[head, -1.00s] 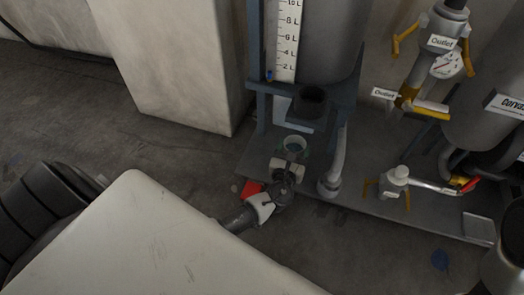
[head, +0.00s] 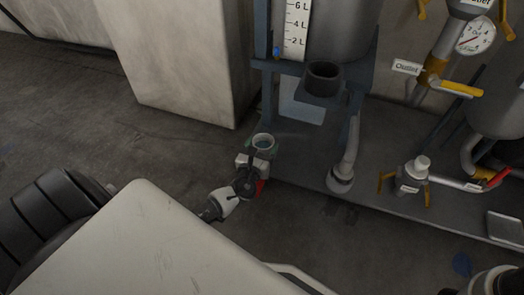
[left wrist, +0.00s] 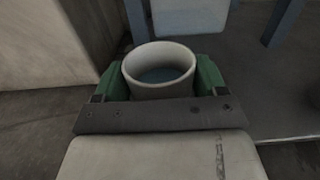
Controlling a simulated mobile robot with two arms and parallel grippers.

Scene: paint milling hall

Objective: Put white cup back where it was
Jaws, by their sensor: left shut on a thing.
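The white cup (head: 263,141) is upright in my left gripper (head: 261,150), whose green fingers close on it from both sides. In the left wrist view the cup (left wrist: 158,90) sits between the green finger pads (left wrist: 158,84), and a bluish-grey surface shows inside it; I cannot tell whether it is liquid. In the head view the cup is at the left edge of the tank stand's base plate (head: 300,172), left of and lower than the dark outlet pipe (head: 323,77).
A red patch (head: 260,187) shows partly behind my left gripper. A valve with yellow handles (head: 411,177) stands further right. A pale concrete block (head: 185,60) is behind; floor left is clear.

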